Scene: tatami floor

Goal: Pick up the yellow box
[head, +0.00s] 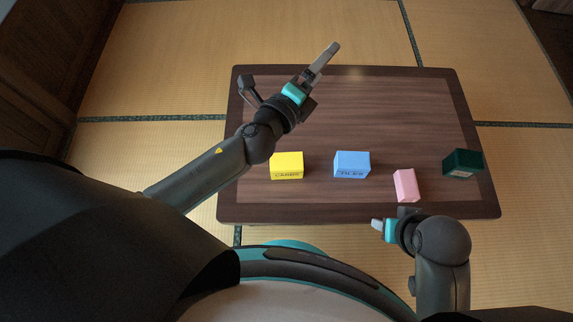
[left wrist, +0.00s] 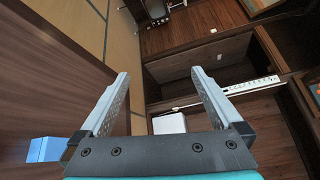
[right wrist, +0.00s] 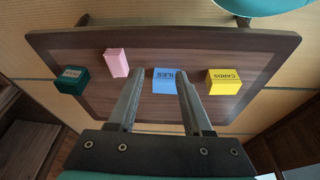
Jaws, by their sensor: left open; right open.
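The yellow box (head: 287,165), with dark lettering on its front, sits on the dark wooden table (head: 400,110) near its front left. It also shows at the right in the right wrist view (right wrist: 224,82). My left gripper (head: 330,55) is open and empty, above the far part of the table, beyond the yellow box. In the left wrist view its two fingers (left wrist: 162,90) are apart with nothing between them. My right gripper (head: 376,224) is open and empty near the table's front edge, right of the yellow box; its fingers show apart in the right wrist view (right wrist: 158,85).
A blue box (head: 352,164) stands right of the yellow box with a gap between. A pink box (head: 406,185) and a dark green box (head: 462,163) are farther right. The table's middle and back are clear. Tatami floor (head: 520,90) surrounds the table.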

